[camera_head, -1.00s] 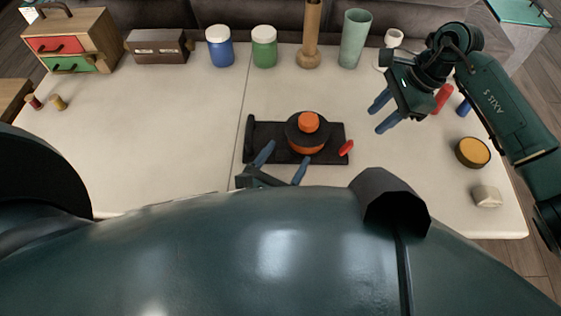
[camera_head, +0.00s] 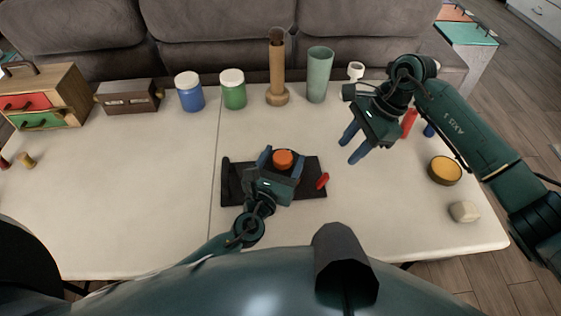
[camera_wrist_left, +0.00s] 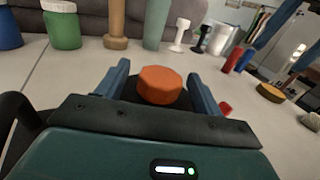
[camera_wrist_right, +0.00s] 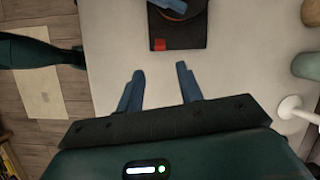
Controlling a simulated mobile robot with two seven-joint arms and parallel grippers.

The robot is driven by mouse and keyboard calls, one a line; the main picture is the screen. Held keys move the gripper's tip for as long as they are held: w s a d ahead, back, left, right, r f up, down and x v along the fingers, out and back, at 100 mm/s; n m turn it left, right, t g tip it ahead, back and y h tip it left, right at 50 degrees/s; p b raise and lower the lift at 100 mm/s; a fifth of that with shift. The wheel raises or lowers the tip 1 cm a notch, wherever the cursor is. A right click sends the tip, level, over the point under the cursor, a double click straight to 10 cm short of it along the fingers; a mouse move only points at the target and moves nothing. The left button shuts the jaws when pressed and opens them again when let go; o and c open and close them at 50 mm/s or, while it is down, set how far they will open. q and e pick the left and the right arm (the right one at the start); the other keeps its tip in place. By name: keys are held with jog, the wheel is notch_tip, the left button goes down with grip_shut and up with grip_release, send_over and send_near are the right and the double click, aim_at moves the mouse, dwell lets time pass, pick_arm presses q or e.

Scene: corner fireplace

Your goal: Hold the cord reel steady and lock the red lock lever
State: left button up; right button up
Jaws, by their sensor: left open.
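The cord reel, with an orange knob (camera_head: 283,159) on a dark disc, stands on a black base (camera_head: 232,185) at mid-table. My left gripper (camera_head: 281,155) is over the reel, with its open fingers on either side of the orange knob. The left wrist view shows the knob (camera_wrist_left: 160,85) between the fingers, with gaps visible. The red lock lever (camera_head: 322,181) is at the base's right end. It also shows in the right wrist view (camera_wrist_right: 158,44). My right gripper (camera_head: 353,144) is open and empty above the table, right of and behind the lever. My left gripper hides part of the reel.
Blue (camera_head: 189,92) and green (camera_head: 232,90) jars, a wooden vase (camera_head: 277,75) and a pale green cup (camera_head: 319,75) line the back. A yellow-topped round tin (camera_head: 445,170) and a pale block (camera_head: 464,211) sit at right. The front left is clear.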

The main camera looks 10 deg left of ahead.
pick_arm(q)
jog(key=shift+c, duration=0.4)
jog(key=c, duration=1.3)
jog(key=shift+c, duration=0.2)
pick_arm(e)
jog(key=shift+d+f, duration=0.1)
jog(key=shift+d, duration=0.1)
jog(key=shift+c, duration=0.8)
jog(key=d+f+y, duration=0.1)
jog(key=d, duration=0.1)
jog(key=w+d+f+m+y, duration=0.1)
jog(key=d, duration=0.2)
jog(key=w+d+f+m, duration=0.1)
jog(key=d, duration=0.2)
jog(key=shift+w+g+y, duration=0.1)
jog(key=shift+g+y, duration=0.3)
grip_shut()
